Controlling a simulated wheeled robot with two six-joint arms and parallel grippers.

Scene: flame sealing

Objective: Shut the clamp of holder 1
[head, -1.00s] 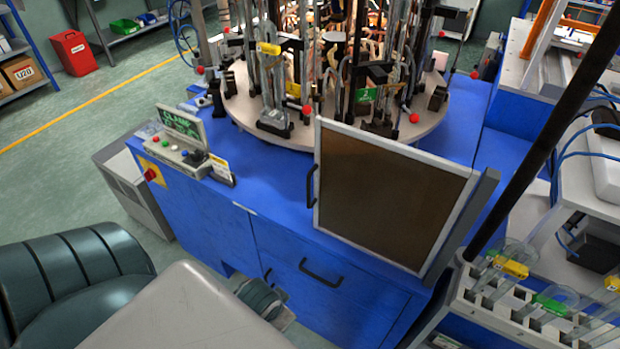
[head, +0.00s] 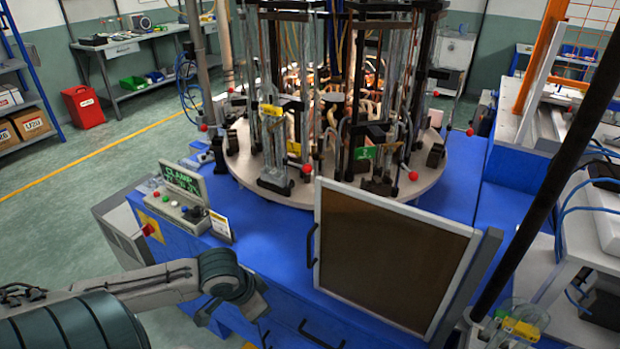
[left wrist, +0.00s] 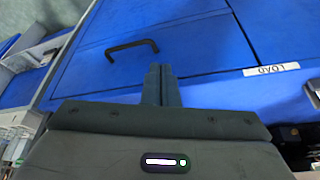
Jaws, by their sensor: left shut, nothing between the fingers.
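The round turntable (head: 240,170) on the blue machine carries several glass holders with dark clamps. A front-left holder (head: 272,150) bears a yellow tag, and another near the front (head: 367,152) bears a green tag. Red balls show on the lever ends around the rim. I cannot tell which is holder 1 or how its clamp stands. My left gripper (head: 238,298) is low beside the machine's front left, well apart from the holders; its fingers are unclear there. In the left wrist view its fingers (left wrist: 160,76) are together and empty, before the blue cabinet front.
A control panel (head: 182,212) with a green-lettered screen and buttons sits at the machine's left corner. A framed brown window panel (head: 390,262) stands upright at the front. A black cabinet handle (left wrist: 132,46) is close to my left fingers.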

